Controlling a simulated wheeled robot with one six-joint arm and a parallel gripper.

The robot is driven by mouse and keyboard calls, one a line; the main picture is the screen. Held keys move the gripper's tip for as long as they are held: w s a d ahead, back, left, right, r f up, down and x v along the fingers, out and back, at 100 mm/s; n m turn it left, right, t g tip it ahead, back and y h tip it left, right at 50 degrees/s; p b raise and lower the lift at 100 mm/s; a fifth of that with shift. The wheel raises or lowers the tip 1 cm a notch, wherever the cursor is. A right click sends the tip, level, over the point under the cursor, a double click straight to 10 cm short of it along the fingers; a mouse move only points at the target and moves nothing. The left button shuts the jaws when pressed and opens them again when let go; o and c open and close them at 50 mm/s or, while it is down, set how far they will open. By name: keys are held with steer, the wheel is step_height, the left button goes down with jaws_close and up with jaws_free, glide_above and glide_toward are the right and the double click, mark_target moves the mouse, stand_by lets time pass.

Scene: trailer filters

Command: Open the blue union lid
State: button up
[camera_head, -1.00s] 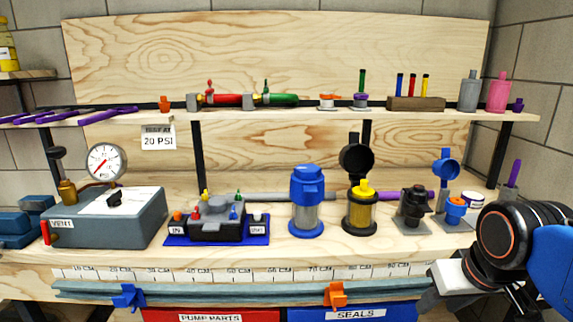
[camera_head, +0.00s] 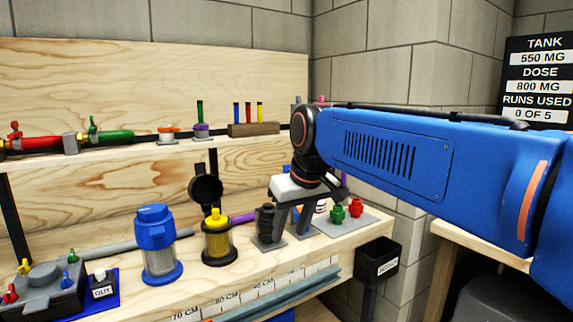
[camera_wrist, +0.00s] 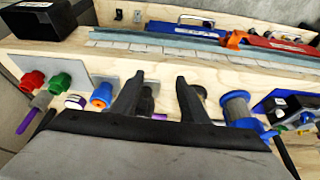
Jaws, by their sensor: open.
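A small fitting with an orange top and blue body (camera_wrist: 101,96) shows left of my fingers in the wrist view. My gripper (camera_head: 290,222) (camera_wrist: 160,82) is open and empty, fingers pointing down over the bench's right part. The dark fitting (camera_head: 265,224) stands close to the left finger in the head view; whether they touch is unclear.
A clear filter with a blue cap (camera_head: 156,240) and a yellow-capped filter (camera_head: 217,238) stand to the left. Green (camera_head: 338,214) and red (camera_head: 356,207) fittings stand on a grey plate to the right. A black bin (camera_head: 377,262) hangs at the bench's right end.

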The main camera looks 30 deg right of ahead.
steer(key=w+d+r, duration=0.3)
steer(key=w+r, duration=0.3)
steer(key=r, duration=0.1)
steer(key=w+d+r, duration=0.4)
steer(key=w+r, duration=0.2)
steer(key=r, duration=0.1)
glide_toward(287, 167)
steer(key=x, duration=0.8)
steer(key=shift+w+f, duration=0.15)
jaws_close()
